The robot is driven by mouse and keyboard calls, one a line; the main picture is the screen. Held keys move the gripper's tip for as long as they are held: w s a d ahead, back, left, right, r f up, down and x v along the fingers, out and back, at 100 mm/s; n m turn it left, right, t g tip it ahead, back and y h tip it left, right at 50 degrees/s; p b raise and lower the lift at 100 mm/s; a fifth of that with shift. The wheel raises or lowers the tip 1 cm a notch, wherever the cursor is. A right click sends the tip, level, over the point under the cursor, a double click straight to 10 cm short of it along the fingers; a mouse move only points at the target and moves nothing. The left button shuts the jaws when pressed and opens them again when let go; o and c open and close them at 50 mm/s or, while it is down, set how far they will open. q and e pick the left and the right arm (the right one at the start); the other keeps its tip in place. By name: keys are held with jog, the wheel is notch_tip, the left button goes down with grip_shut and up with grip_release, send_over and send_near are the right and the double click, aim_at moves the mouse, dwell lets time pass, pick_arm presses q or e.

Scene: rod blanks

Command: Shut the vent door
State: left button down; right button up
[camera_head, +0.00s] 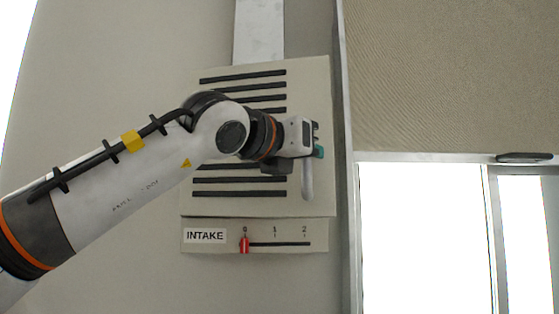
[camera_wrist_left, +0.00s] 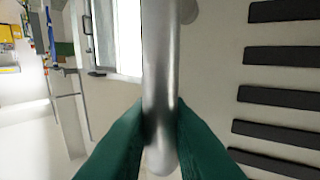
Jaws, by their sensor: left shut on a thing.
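The vent door (camera_head: 310,85) is a pale panel with several dark horizontal slots, on the wall in the head view. Its slots (camera_wrist_left: 283,97) show at the right in the left wrist view. A grey bar handle (camera_head: 307,182) stands upright near the door's right edge; it also runs down the middle of the left wrist view (camera_wrist_left: 160,70). My left gripper (camera_head: 318,151) has its green fingertips (camera_wrist_left: 161,125) on both sides of the handle and is shut on it. My arm hides the middle of the door. My right gripper is not in view.
Below the door is a panel labelled INTAKE (camera_head: 205,236) with a scale marked 0, 1, 2 and a red pointer (camera_head: 244,245) at 0. A grey duct (camera_head: 259,30) rises above the door. To the right are a wall post and a bright window (camera_head: 425,235).

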pick_arm(q)
jog(key=w+d+p, duration=0.2)
jog(key=w, duration=0.5)
jog(key=shift+w, duration=0.15)
jog(key=c, duration=1.4)
grip_release()
jog(key=shift+w, duration=0.1)
jog(key=b+v, duration=0.6)
jog(key=v, duration=0.6)
jog(key=shift+b, duration=0.35)
